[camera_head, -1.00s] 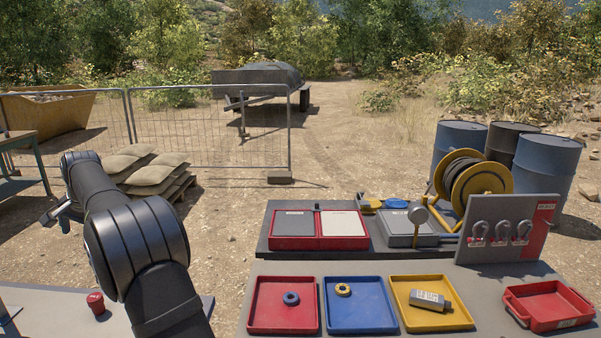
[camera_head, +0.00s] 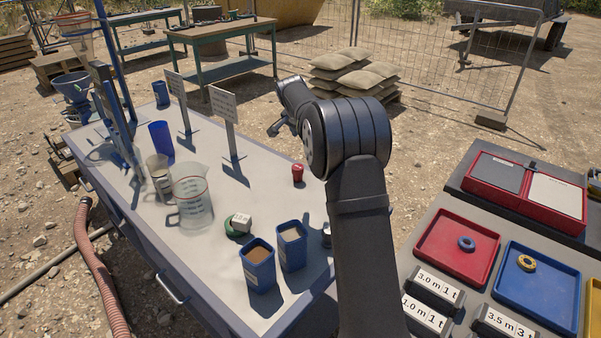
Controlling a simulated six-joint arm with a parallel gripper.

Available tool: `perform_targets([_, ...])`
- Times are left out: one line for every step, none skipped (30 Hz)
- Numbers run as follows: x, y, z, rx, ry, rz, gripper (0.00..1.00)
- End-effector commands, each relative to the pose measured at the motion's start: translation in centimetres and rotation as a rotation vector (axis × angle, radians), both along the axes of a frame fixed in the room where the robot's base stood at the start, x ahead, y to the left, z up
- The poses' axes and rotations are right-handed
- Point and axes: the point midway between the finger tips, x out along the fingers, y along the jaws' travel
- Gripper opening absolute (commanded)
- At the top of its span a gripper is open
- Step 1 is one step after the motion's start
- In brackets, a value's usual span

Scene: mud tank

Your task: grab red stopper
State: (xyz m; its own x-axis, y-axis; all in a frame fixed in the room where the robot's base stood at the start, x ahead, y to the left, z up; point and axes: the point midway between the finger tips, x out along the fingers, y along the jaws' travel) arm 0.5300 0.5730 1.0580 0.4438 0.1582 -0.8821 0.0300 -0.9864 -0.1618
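The red stopper (camera_head: 298,173) is a small red piece standing on the grey-white table (camera_head: 215,262), near its far right edge. My gripper (camera_head: 274,130) is up and to the left of it in the picture, at the end of my black arm, and seems to be beyond the table's edge. The gripper is small and dark here, and I cannot tell whether its fingers are open or shut. Nothing visible touches the stopper.
Two blue containers (camera_head: 259,266), a clear jug (camera_head: 192,195), a blue cup (camera_head: 161,139) and upright signs (camera_head: 225,106) stand on the table. A white block and green disc (camera_head: 238,224) lie near the jug. Red (camera_head: 437,236) and blue (camera_head: 512,300) trays are at right.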

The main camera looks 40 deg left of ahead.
Motion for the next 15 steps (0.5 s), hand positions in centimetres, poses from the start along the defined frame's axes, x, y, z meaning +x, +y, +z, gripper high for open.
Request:
perform_targets([-0.7, 0.9, -2.0, -0.033, -0.053, 0.023, 0.68])
perform_targets([-0.9, 1.3, -2.9, -0.048, -0.089, 0.034, 0.68])
perform_targets([-1.3, 2.0, -4.0, -0.064, -0.135, 0.055, 0.68])
perform_targets([-1.6, 2.5, -4.8, -0.075, -0.166, 0.071, 0.68])
perform_targets([-2.0, 2.9, -5.4, -0.085, -0.195, 0.09, 0.68])
perform_targets([-2.4, 3.5, -6.2, -0.093, -0.229, 0.114, 0.68])
perform_targets([-2.7, 3.9, -6.7, -0.097, -0.253, 0.132, 0.68])
perform_targets([-3.0, 4.3, -7.3, -0.103, -0.272, 0.148, 0.68])
perform_targets([-3.3, 4.7, -7.8, -0.106, -0.293, 0.167, 0.68])
perform_targets([-3.6, 5.0, -8.1, -0.108, -0.308, 0.18, 0.68])
perform_targets([-3.8, 5.2, -8.3, -0.108, -0.318, 0.191, 0.68])
perform_targets([-4.0, 5.4, -8.6, -0.11, -0.328, 0.201, 0.68])
perform_targets([-4.0, 5.5, -8.8, -0.111, -0.334, 0.207, 0.68])
perform_targets([-4.0, 5.6, -9.0, -0.111, -0.338, 0.211, 0.68])
perform_targets([-3.8, 5.8, -9.3, -0.111, -0.34, 0.213, 0.68])
